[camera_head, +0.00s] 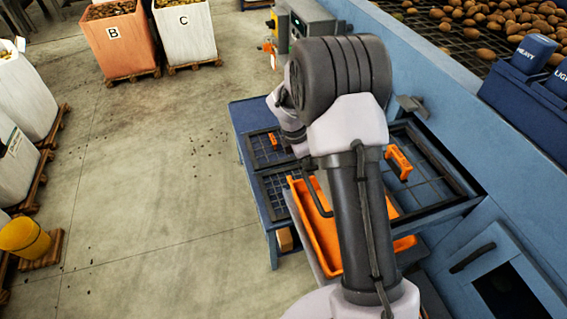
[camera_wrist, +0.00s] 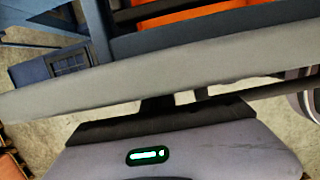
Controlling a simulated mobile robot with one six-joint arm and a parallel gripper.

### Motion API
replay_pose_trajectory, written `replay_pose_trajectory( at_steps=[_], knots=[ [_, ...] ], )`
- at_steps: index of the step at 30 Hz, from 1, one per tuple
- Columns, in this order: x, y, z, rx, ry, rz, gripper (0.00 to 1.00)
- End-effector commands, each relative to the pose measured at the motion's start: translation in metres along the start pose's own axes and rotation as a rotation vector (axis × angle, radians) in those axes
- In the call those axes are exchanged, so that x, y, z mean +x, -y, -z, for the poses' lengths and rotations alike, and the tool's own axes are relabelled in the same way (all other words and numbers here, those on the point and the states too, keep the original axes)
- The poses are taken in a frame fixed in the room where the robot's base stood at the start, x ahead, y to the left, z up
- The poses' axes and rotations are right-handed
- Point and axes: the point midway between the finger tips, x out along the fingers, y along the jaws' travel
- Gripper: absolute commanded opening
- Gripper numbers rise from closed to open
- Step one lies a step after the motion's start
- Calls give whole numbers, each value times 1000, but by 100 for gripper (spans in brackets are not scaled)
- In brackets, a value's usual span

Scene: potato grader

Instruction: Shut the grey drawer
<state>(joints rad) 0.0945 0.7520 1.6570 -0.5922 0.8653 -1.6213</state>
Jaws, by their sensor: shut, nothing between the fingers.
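The grey drawer (camera_head: 302,238) stands open under the blue bench, with an orange tray (camera_head: 325,240) inside it. My arm hides part of both in the head view. In the wrist view the pale grey drawer front (camera_wrist: 130,78) crosses the picture as a broad slanting slab, with orange (camera_wrist: 185,14) behind it. My gripper (camera_wrist: 157,104) is shut and empty, close up against the near side of this front. The fingertips are partly hidden, so I cannot tell whether they touch it. In the head view my gripper is hidden behind my arm.
The blue bench (camera_head: 240,122) carries dark mesh frames with orange handles (camera_head: 399,162). A blue machine with potatoes (camera_head: 480,20) and blue bins (camera_head: 525,85) stands at right. Crates B (camera_head: 115,45) and C (camera_head: 186,35) stand at the back. The floor at left centre is clear.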

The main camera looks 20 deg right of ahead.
Motion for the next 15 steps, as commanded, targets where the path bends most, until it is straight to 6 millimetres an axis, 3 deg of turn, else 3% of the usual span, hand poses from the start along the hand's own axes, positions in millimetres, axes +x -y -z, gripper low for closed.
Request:
replay_pose_trajectory(
  at_steps=[3, 15],
  knots=[
    [4, 0, -34, 5, 0, 1, 0],
    [32, 1, -139, 5, 1, 1, 0]
  ],
)
